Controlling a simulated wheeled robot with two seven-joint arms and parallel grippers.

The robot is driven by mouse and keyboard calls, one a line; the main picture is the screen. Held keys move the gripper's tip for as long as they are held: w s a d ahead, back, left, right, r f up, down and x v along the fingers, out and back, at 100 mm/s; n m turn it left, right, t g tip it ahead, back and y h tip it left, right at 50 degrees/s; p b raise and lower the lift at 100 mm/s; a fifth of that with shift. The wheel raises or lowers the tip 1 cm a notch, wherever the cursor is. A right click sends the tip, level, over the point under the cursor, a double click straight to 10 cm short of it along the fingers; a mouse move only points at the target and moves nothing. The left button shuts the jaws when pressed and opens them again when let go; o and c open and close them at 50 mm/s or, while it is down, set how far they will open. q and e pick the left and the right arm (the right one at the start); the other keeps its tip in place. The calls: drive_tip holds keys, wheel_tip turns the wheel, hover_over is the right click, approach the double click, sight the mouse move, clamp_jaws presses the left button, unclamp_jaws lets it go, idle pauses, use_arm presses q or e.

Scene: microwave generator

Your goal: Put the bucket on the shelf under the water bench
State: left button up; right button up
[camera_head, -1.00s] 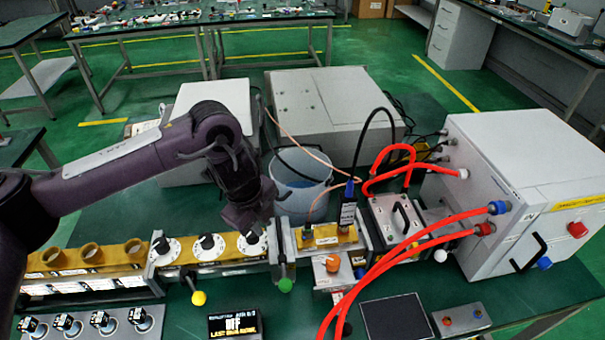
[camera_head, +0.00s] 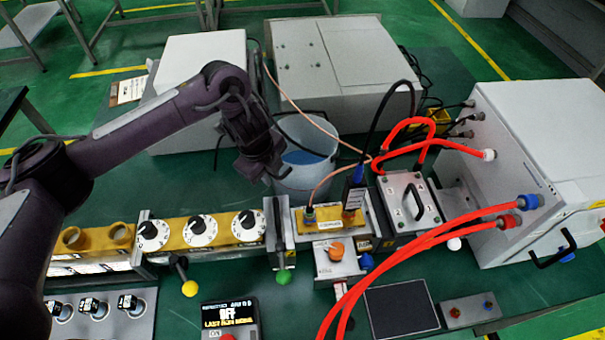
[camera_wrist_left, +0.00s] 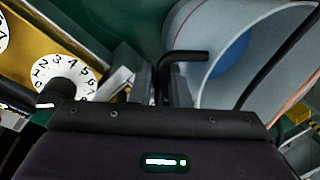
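The bucket (camera_head: 303,178) is a pale, translucent pail with blue liquid inside. It stands behind the row of bench devices in the head view. Its inside and rim also fill the upper right of the left wrist view (camera_wrist_left: 268,25). My left gripper (camera_head: 264,172) points down at the bucket's left side, overlapping its rim in the head view. In the wrist view, a black bent rod (camera_wrist_left: 186,56) stands between two grey prongs beside the bucket. I cannot tell whether the fingers grip anything. My right gripper is out of view. I cannot identify the water bench or its shelf.
White dials (camera_head: 199,231) and a clamp post (camera_head: 280,232) stand in front of the bucket. A white box (camera_head: 200,85) and a larger cabinet (camera_head: 340,75) are behind it. Red hoses (camera_head: 420,245) run to a white unit (camera_head: 540,165) on the right.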

use_arm(q)
drive_tip(key=shift+w+d+f, duration=0.1)
drive_tip(key=shift+w+f, duration=0.1)
drive_tip(key=shift+f, duration=0.7)
drive_tip(key=shift+c, duration=0.2)
clamp_jaws()
drive_tip(key=shift+r, duration=0.15)
idle(0.4)
